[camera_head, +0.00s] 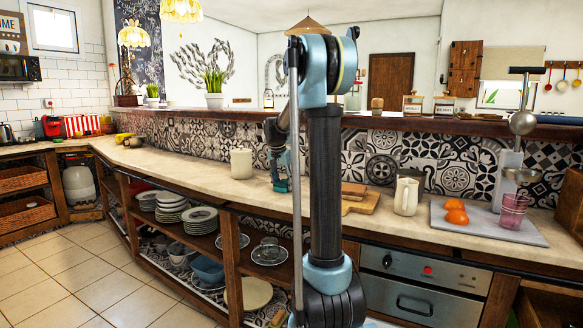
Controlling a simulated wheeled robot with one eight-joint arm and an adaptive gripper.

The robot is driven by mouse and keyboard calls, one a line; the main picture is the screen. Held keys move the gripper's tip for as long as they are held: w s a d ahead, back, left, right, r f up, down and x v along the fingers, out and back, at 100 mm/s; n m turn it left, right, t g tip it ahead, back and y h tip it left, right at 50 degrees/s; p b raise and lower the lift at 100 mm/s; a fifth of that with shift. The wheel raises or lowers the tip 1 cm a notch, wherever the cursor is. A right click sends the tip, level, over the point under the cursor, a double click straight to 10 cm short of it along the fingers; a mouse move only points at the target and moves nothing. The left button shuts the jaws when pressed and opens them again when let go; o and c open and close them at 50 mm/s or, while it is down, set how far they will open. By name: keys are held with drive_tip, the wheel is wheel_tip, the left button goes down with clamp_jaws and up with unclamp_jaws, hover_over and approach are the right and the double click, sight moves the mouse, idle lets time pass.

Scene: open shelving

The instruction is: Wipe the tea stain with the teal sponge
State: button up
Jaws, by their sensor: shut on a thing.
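My gripper (279,176) is out over the wooden counter (222,165), just left of my upright arm link. It points down and is small and partly hidden in this view. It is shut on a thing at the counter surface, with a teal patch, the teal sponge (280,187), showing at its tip. The sponge's outline is hard to tell from the gripper's own parts. I cannot make out a tea stain on the visible counter; my arm hides part of the surface.
A cream canister (241,163) stands left of my gripper. Right of my arm are a wooden board (362,203), a cream jug (407,196) and a grey mat (470,232) with orange pieces (456,212) and pink cups (512,211). A raised ledge (385,123) runs behind.

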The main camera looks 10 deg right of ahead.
drive_tip(key=shift+s+d, duration=0.75)
drive_tip(key=shift+d, duration=0.2)
drive_tip(key=shift+s+r, duration=0.1)
drive_tip(key=shift+r, duration=0.05)
wheel_tip(320, 180, up, 4)
drive_tip(key=shift+d+r, duration=0.1)
drive_tip(key=shift+r, duration=1.9)
